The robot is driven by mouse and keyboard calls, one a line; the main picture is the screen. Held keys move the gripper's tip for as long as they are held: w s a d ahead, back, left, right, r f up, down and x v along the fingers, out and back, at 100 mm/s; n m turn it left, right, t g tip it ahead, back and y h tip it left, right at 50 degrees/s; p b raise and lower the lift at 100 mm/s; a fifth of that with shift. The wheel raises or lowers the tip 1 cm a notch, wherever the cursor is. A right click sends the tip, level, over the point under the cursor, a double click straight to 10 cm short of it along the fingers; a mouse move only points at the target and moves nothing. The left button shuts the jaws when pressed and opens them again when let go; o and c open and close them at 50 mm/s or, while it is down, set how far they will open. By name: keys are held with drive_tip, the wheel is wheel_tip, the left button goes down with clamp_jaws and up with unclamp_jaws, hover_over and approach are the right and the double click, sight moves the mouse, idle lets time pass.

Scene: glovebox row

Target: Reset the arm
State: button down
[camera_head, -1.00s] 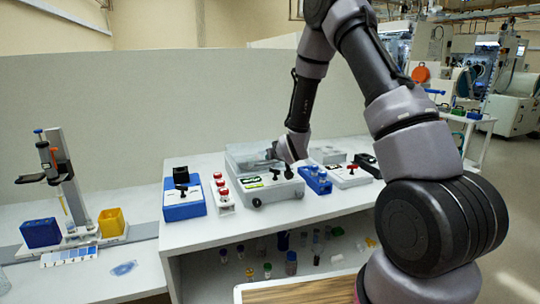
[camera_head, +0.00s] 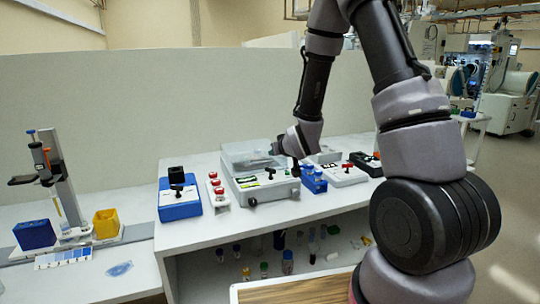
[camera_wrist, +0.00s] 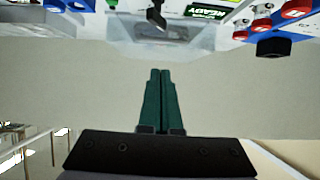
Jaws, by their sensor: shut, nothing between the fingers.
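My gripper (camera_head: 277,148) hangs at the end of my bent arm, over the back part of a grey device with a clear lid (camera_head: 260,182). In the wrist view its two green fingers (camera_wrist: 160,72) lie side by side, closed with nothing between them. Beyond the fingertips, the wrist view shows a pale plain surface and, along the top edge, part of a device with a green READY label (camera_wrist: 207,12). The fingers show no contact with anything in the wrist view.
On the white bench stand a blue box with a black knob (camera_head: 179,200), a panel with red buttons (camera_head: 216,190), a small blue block (camera_head: 313,179) and a white box with a red knob (camera_head: 344,175). A pipette stand (camera_head: 62,185) and yellow bin (camera_head: 106,223) are at left.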

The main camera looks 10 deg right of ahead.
drive_tip(key=s+d+r+m+g+h, duration=0.1)
drive_tip(key=s+d+r, duration=0.15)
drive_tip(key=r, duration=0.25)
drive_tip(key=s+d+r+m+g, duration=0.1)
drive_tip(key=s+d+r, duration=0.1)
drive_tip(key=s+r, duration=0.25)
drive_tip(key=s+d+r+m+h, duration=0.1)
drive_tip(key=s+d+r+m, duration=0.15)
drive_tip(key=r, duration=0.35)
drive_tip(key=s+r+m+g, duration=0.1)
drive_tip(key=s+r, duration=0.3)
drive_tip(key=s, duration=0.6)
drive_tip(key=s+r+m+g+y, duration=0.1)
drive_tip(key=s+r, duration=0.3)
drive_tip(key=s, duration=0.6)
drive_tip(key=shift+s+d+r+g+y, duration=0.3)
drive_tip(key=shift+s+g, duration=0.1)
drive_tip(key=shift+g, duration=0.2)
